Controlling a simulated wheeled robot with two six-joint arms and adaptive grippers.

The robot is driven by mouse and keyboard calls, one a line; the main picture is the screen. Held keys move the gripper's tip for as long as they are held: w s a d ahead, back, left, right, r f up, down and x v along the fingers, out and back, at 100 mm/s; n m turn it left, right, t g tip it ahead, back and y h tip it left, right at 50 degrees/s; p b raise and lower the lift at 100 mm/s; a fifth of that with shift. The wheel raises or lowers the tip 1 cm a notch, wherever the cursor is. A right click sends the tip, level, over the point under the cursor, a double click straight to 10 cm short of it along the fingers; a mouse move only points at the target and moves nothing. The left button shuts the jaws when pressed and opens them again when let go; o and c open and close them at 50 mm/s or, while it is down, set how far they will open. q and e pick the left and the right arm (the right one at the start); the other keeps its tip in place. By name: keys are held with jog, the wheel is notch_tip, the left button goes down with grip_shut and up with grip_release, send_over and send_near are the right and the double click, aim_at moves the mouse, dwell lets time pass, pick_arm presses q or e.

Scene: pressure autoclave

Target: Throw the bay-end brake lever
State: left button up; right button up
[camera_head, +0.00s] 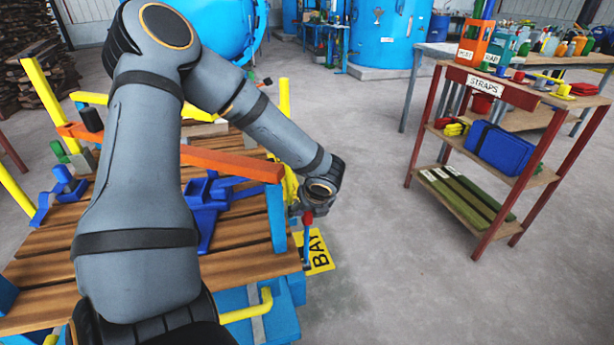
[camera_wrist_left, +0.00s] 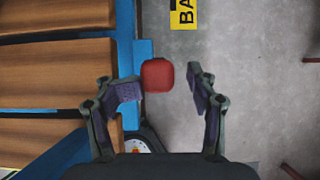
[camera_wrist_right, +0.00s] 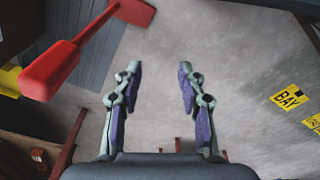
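The bay-end brake lever's red knob (camera_head: 307,217) stands at the near right corner of the wood-decked cart, beside the yellow BAY floor sign (camera_head: 319,253). Its blue shaft shows below the knob. My left gripper (camera_head: 308,208) is above the lever, pointing down. How far the knob lies beyond the fingertips is unclear. My right gripper (camera_wrist_right: 160,68) is open and empty in its wrist view, and outside the head view.
The cart's slatted deck (camera_head: 240,255) carries an orange bar (camera_head: 235,164) and blue brackets (camera_head: 207,205). A red-framed STRAPS shelf (camera_head: 530,95) stands to the right, with clear floor between. A red paddle-like bar (camera_wrist_right: 85,50) is left of my right gripper.

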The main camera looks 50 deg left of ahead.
pick_arm(q)
jog(key=shift+r, duration=0.1)
dwell(0.3)
jog(key=v, duration=0.7)
jog(key=shift+r, duration=0.15)
